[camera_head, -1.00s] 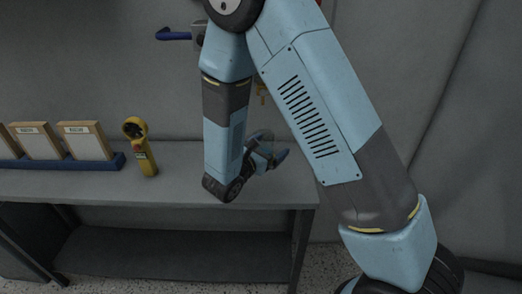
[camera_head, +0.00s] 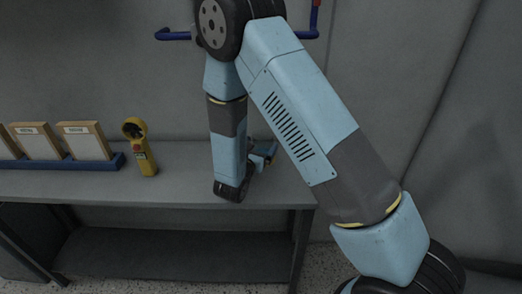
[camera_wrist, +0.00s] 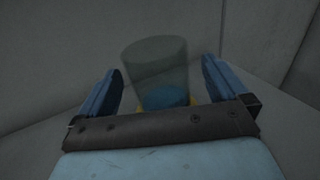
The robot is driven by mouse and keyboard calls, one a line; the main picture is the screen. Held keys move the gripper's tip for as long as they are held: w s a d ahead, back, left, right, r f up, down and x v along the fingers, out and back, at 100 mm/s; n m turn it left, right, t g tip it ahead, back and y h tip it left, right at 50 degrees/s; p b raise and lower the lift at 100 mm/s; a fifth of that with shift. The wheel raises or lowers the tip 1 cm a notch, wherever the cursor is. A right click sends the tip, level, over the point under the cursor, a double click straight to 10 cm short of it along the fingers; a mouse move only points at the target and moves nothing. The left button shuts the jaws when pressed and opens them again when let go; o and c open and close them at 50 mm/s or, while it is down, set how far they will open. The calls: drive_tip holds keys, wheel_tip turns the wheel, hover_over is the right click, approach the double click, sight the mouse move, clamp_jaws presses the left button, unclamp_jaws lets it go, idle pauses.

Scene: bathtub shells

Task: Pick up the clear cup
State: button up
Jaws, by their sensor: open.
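The clear cup (camera_wrist: 157,68) shows in the wrist view as a see-through cylinder, a little tilted in the picture, with blue showing at its bottom. My gripper (camera_wrist: 160,78) is open, with one blue finger on each side of the cup and a gap to each. The cup's lower part is hidden behind the dark bar of the gripper. In the head view my gripper (camera_head: 264,153) is mostly hidden behind my arm, over the right part of the grey table, and the cup cannot be made out there.
The grey table (camera_head: 180,182) has a yellow handheld device (camera_head: 140,148) standing left of my arm. A blue rack (camera_head: 95,164) with several framed cards stands farther left. A grey wall rises behind, with a blue wall bracket (camera_head: 174,35). Bare table lies between the device and my arm.

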sight(266, 134)
drive_tip(key=shift+a+x, duration=0.2)
drive_tip(key=shift+x, duration=2.55)
drive_tip(key=shift+w, duration=0.1)
drive_tip(key=shift+c, duration=0.4)
drive_tip(key=c, duration=0.8)
